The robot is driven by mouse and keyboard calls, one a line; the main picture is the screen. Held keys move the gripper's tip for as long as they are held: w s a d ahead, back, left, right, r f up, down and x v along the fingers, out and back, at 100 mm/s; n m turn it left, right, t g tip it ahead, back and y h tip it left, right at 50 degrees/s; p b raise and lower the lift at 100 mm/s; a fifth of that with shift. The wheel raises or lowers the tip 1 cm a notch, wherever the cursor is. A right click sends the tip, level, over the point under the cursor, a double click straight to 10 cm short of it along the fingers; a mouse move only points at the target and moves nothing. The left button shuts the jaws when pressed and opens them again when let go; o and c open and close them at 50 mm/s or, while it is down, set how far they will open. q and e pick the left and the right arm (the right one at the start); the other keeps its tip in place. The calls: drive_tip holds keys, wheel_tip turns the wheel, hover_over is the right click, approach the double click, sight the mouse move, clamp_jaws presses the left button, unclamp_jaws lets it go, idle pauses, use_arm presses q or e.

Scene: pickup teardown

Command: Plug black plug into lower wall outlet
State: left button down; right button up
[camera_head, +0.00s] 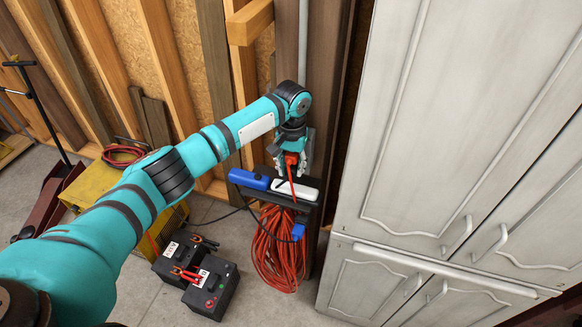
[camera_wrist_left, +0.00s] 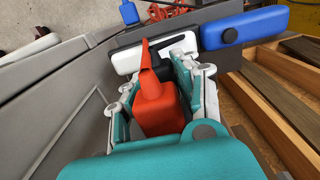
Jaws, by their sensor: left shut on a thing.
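My left gripper (camera_head: 287,172) points down in front of the wall post and is shut on a small black plug (camera_wrist_left: 158,73), which shows between the fingers near their tips in the left wrist view. An orange-red plug (camera_wrist_left: 158,105) sits between the fingers nearer the palm and hides part of the black plug. The orange plug also shows in the head view (camera_head: 291,160), with its cord hanging down. A grey outlet box (camera_head: 309,146) shows in part behind the gripper. The sockets, including the lower outlet, are hidden. My right gripper is not in view.
A dark shelf (camera_head: 262,196) just below the gripper holds a blue device (camera_head: 248,179) and a white one (camera_head: 305,192). A coiled orange cord (camera_head: 275,250) hangs beneath. Black batteries (camera_head: 212,290) stand on the floor. Grey cabinets (camera_head: 440,130) are close on the right.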

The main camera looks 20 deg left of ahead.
use_arm(q)
drive_tip(key=c, duration=0.9)
unclamp_jaws()
drive_tip(key=shift+w, duration=0.25)
drive_tip(key=shift+s+r, duration=0.1)
wheel_tip(320, 180, up, 12)
drive_tip(key=shift+f, duration=0.1)
